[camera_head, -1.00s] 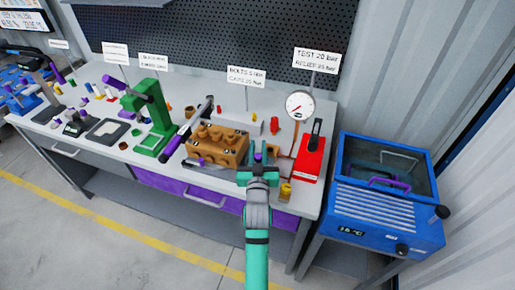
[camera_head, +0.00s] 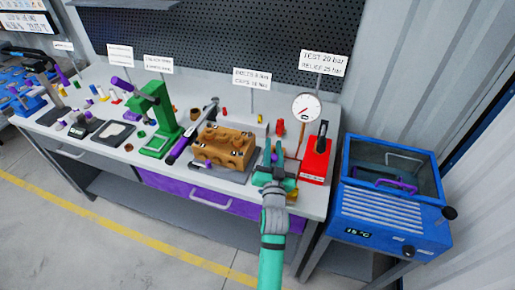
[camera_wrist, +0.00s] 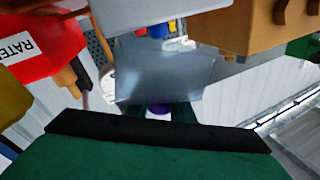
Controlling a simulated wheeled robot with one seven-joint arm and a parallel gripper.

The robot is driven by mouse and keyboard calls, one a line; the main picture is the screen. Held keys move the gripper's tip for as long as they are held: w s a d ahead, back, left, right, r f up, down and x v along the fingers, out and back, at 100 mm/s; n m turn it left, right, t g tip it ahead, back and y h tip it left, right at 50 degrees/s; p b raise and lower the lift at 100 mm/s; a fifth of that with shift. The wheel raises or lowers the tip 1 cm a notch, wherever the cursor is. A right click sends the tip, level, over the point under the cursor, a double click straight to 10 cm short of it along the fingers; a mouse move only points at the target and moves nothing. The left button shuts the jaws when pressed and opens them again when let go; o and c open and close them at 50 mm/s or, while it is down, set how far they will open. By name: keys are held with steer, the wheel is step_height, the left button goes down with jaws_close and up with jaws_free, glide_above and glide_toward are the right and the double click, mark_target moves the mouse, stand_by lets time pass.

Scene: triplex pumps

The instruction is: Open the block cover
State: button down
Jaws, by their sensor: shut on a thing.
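The orange-brown block (camera_head: 225,148) sits on the bench, with bumps and hollows along its top. It also fills the upper right of the wrist view (camera_wrist: 262,25). My gripper (camera_head: 272,162) is to the right of the block, apart from it, and shut on a small purple piece (camera_head: 274,157). In the wrist view the purple piece (camera_wrist: 158,110) shows between the green fingertips, by a grey plate (camera_wrist: 168,72). I cannot tell whether the plate is joined to the purple piece, or which part is the block cover.
A red box (camera_head: 315,163) and a pressure gauge (camera_head: 307,107) stand close to the right of my gripper. A green press (camera_head: 158,120) stands left of the block. A blue cabinet (camera_head: 392,215) is at the right. The floor in front is clear.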

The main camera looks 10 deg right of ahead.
mark_target(274, 161)
stand_by(0.3)
steer(key=c, duration=1.5)
jaws_free()
steer(key=shift+d, duration=0.1)
steer(key=shift+c, duration=0.2)
steer(key=shift+s, duration=0.15)
steer(key=v, duration=1)
steer(key=shift+s, duration=0.3)
